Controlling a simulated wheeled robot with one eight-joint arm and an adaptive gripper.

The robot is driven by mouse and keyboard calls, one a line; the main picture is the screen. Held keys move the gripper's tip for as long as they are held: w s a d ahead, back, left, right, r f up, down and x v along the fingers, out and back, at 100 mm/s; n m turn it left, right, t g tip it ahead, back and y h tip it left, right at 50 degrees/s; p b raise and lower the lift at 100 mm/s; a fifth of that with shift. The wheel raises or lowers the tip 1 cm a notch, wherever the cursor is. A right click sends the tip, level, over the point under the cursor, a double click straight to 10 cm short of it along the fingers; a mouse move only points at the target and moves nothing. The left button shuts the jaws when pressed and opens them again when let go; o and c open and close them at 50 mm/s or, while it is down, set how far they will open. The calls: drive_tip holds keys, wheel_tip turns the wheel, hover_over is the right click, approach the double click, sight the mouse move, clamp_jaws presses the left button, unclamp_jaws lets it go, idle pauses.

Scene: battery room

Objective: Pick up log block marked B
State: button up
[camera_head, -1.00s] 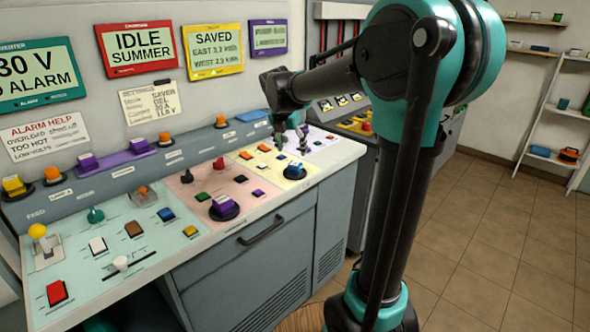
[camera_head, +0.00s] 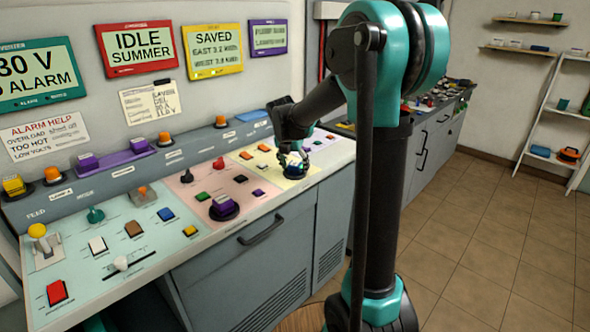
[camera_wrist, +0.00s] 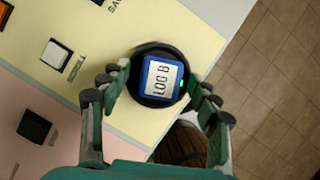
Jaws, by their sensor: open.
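The log block marked B (camera_wrist: 162,79) is a blue block with a pale label reading "LOG B" and a small green light. It sits in a round black holder (camera_wrist: 143,61) on the yellow panel. In the head view the block (camera_head: 294,164) is partly hidden by my gripper (camera_head: 295,152). In the wrist view my gripper (camera_wrist: 157,85) is open, with one finger on each side of the block and holder. The right fingers are close to the block's edge; I cannot tell whether they touch it.
Beside it on the yellow panel are a white button (camera_wrist: 56,55) and orange buttons (camera_head: 264,148). A dark button (camera_wrist: 34,126) is on the pink panel. A purple block (camera_head: 223,203) sits in another round holder. The counter's front edge is close to the log block.

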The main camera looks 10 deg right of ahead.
drive_tip(key=shift+c, duration=0.5)
drive_tip(key=c, duration=1.3)
